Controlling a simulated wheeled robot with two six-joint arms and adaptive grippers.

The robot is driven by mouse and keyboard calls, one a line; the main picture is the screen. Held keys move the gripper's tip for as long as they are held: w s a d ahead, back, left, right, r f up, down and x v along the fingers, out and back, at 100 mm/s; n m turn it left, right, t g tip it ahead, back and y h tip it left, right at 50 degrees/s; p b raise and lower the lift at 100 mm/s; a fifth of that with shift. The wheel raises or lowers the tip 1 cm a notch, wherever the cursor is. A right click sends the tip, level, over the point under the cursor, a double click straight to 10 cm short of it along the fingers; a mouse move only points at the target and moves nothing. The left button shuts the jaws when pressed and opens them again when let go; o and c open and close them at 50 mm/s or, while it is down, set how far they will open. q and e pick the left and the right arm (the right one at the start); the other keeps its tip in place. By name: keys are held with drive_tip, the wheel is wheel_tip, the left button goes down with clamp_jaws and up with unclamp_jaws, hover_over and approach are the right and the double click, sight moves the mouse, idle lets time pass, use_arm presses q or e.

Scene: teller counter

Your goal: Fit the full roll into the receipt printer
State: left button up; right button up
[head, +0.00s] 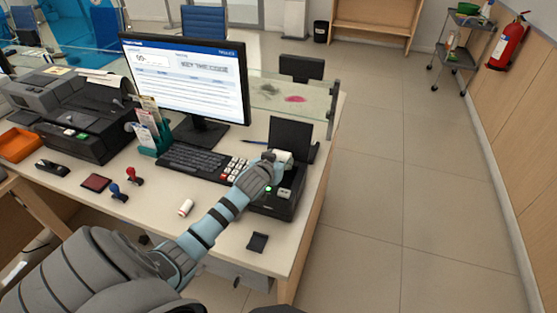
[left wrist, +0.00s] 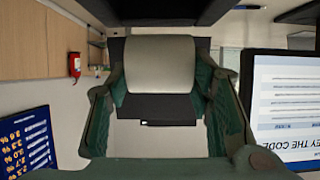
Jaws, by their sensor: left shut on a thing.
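The full roll (head: 284,157) is white and sits between the fingers of my left gripper (head: 272,161). In the left wrist view, the roll (left wrist: 160,65) fills the space between the two green-padded fingers of the left gripper (left wrist: 160,85). The black receipt printer (head: 286,203) stands at the counter's right end, its dark lid (head: 291,134) raised behind. The roll is at the printer's upper part; I cannot tell whether it touches the bay, which the gripper and forearm partly hide. My right gripper is not in view.
A smaller white roll (head: 186,207) lies on the counter left of my forearm. A small dark object (head: 257,242) lies near the front edge. The keyboard (head: 196,163) and monitor (head: 190,85) are left of the printer. A glass screen (head: 300,95) stands behind.

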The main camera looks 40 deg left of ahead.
use_arm(q)
drive_tip(key=shift+d+f+b, duration=0.1)
drive_tip(key=shift+f+b, duration=0.55)
drive_tip(key=shift+f, duration=0.3)
drive_tip(key=shift+w+f+b, duration=0.1)
drive_tip(key=shift+f+b, duration=1.25)
drive_tip(key=shift+f, duration=0.85)
drive_tip(key=o, duration=1.3)
wheel_tip(320, 180, up, 9)
drive_tip(key=p, duration=0.9)
drive_tip(key=shift+r+p, duration=0.2)
drive_tip(key=shift+p, duration=0.2)
drive_tip(key=shift+f, duration=0.1)
